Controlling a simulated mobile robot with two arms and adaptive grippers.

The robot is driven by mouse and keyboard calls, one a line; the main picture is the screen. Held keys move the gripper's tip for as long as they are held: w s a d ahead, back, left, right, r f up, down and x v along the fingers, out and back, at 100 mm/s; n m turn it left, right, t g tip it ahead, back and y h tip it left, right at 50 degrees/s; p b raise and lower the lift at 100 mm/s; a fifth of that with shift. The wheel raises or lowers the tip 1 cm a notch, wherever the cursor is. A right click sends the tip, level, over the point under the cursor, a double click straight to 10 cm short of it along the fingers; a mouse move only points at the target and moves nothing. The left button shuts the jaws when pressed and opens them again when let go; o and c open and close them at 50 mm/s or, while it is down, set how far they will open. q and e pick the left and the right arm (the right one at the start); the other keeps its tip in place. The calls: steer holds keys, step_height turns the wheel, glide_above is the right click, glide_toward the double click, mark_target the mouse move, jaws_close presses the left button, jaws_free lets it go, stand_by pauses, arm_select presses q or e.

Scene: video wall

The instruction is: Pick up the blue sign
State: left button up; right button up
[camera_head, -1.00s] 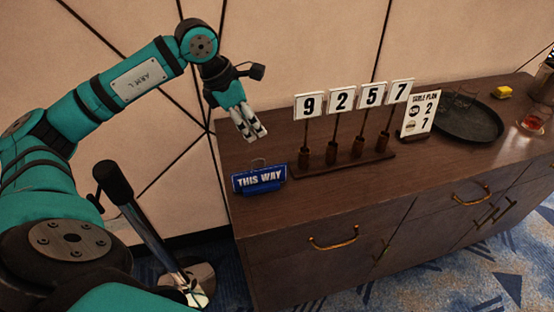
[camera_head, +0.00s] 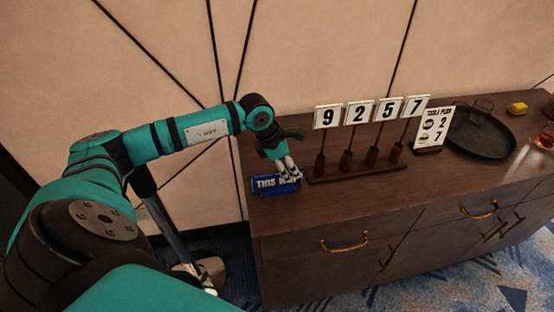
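The blue sign (camera_head: 265,186) with white letters "THIS WAY" stands at the left end of the dark wooden sideboard, near its front left edge. My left gripper (camera_head: 288,174) is right over the sign, pointing down, and its fingers cover the right part of the lettering. From this view I cannot tell whether the fingers touch the sign or are closed on it. The sign appears to rest on the sideboard top. My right gripper is not in view.
The sideboard (camera_head: 300,225) has number cards 9, 2, 5, 7 on a wooden rack (camera_head: 355,173) just right of the sign.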

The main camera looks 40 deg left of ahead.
arm_select(q)
steer(key=shift+x, duration=1.05)
steer(key=shift+w+d+f, duration=0.1)
steer(key=shift+f, duration=0.15)
jaws_close()
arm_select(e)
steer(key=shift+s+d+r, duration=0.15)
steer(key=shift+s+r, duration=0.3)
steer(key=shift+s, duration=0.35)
arm_select(q)
steer(key=shift+r, duration=0.1)
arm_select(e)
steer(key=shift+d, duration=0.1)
